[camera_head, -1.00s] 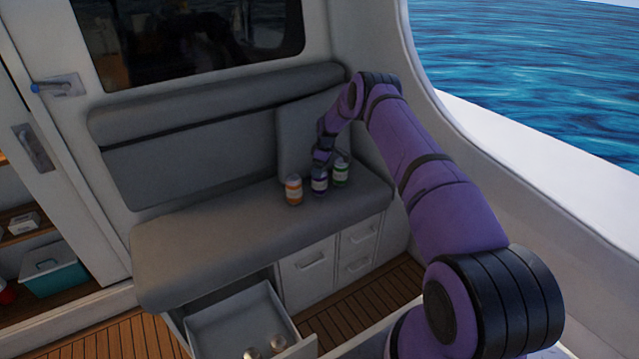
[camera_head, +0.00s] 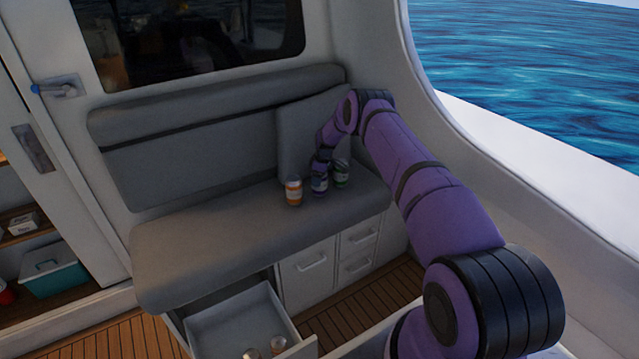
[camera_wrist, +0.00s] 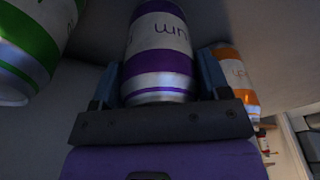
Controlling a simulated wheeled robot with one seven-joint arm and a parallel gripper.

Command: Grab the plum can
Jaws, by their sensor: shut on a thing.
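The plum can (camera_wrist: 160,50) is purple and white with dark lettering. In the wrist view it stands between the two blue fingers of my gripper (camera_wrist: 158,75), which is shut on it. In the head view the plum can (camera_head: 319,184) is on the grey seat, partly hidden by my gripper (camera_head: 320,170), which comes down from above and behind. An orange can (camera_head: 294,191) stands to its left and a green can (camera_head: 341,173) to its right. In the wrist view the green can (camera_wrist: 35,45) is at left and the orange can (camera_wrist: 237,80) at right.
The bench seat (camera_head: 215,235) is clear to the left of the cans. A seat back (camera_head: 200,160) and a grey cushion (camera_head: 300,140) are close behind. An open drawer (camera_head: 240,315) below the seat holds small round-topped items.

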